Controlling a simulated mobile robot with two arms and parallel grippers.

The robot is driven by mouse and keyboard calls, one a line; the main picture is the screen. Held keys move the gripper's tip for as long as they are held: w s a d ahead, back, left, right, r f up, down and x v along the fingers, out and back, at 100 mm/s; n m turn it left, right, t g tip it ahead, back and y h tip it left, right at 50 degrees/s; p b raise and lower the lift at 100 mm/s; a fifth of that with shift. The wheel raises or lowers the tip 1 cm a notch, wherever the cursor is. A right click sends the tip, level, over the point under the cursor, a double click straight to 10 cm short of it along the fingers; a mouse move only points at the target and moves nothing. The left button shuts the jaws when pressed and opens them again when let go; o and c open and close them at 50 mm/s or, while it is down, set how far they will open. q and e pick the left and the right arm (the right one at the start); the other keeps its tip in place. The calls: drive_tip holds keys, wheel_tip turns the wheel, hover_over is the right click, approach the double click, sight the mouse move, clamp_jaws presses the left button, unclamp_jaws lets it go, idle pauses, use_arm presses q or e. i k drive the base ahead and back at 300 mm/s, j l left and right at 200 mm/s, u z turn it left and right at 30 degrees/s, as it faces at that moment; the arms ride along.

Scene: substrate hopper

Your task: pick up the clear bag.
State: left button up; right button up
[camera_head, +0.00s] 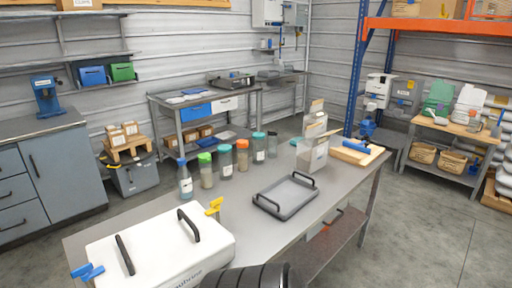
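A see-through, box-shaped thing (312,158) with a pale label stands upright on the grey workbench (240,217), right of a row of jars. I cannot tell whether it is the clear bag or a rigid container. Another pale, see-through item (316,122) with a tan top shows just behind it. Neither of my grippers is in view, and no gripper touches these things.
Several lidded jars (242,156) and a clear bottle (185,182) line the bench's back edge. A dark handled tray (286,194) lies in front. A white box (160,245) with black handles fills the near left. A wooden tray (357,153) sits at the far right end.

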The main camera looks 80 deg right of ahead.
sight(311, 156)
drive_tip(key=z, duration=3.2)
drive_tip(key=i+l+u, duration=0.1)
drive_tip(key=i+l, duration=0.2)
drive_tip(key=l, duration=0.1)
